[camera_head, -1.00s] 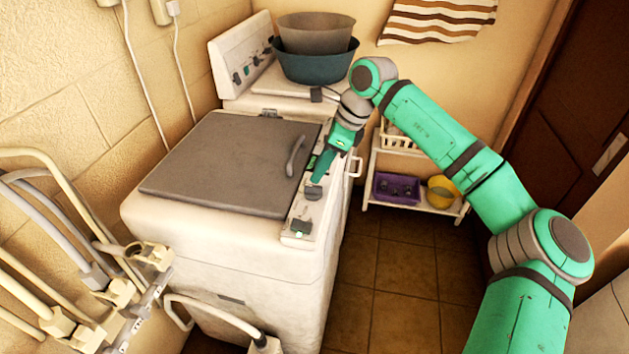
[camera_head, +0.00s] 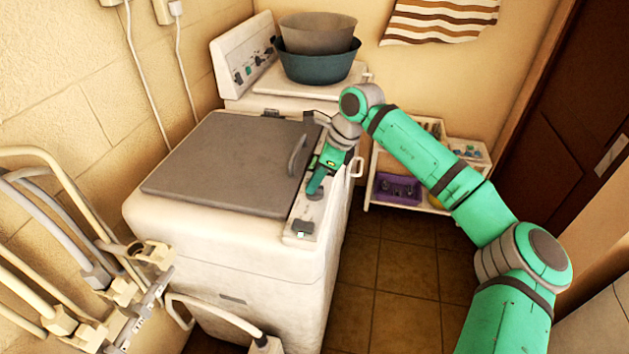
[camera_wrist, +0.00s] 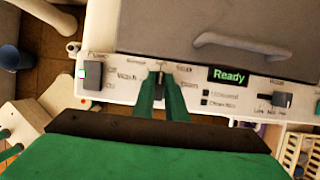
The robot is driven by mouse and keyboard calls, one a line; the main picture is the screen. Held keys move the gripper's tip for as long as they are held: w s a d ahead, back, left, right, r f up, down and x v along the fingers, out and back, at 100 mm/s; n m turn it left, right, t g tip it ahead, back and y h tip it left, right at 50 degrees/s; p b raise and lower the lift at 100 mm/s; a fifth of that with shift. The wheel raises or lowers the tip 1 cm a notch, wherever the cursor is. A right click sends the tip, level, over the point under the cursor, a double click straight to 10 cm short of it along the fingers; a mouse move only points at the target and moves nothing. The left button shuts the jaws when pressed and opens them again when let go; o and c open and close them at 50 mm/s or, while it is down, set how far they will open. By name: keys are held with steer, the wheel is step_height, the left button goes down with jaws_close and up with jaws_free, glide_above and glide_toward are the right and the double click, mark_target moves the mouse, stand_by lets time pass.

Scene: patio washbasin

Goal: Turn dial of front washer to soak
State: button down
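The front washer (camera_head: 230,245) is white with a grey lid. Its dial (camera_head: 314,195) is a dark knob on the control strip at the lid's right side. In the wrist view the dial (camera_wrist: 160,79) sits between my green fingers, its upper end pointing roughly upward. Small labels surround it, too blurred to read surely. My gripper (camera_wrist: 161,88) has its fingers close together on either side of the dial and looks shut on it. The fingers hide most of the knob. A display (camera_wrist: 229,76) beside it reads "Ready".
A power switch (camera_wrist: 92,76) with a green light lies left of the dial; a selector (camera_wrist: 281,100) lies right. The lid handle (camera_head: 298,155) is close by. A rear washer (camera_head: 242,52) carries two basins (camera_head: 318,66). A low shelf (camera_head: 432,208) stands behind. The floor (camera_head: 380,285) right is clear.

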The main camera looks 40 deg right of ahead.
steer(key=shift+m, duration=0.3)
steer(key=m+t+h, duration=0.1)
steer(key=m, duration=0.2)
steer(key=shift+w+r, duration=0.1)
steer(key=m+h, duration=0.1)
steer(key=m, duration=0.2)
steer(key=shift+m+h, duration=0.4)
steer(key=shift+m, duration=0.2)
steer(key=c, duration=1.8)
jaws_free()
steer(key=v, duration=1)
steer(key=shift+s+r, duration=0.3)
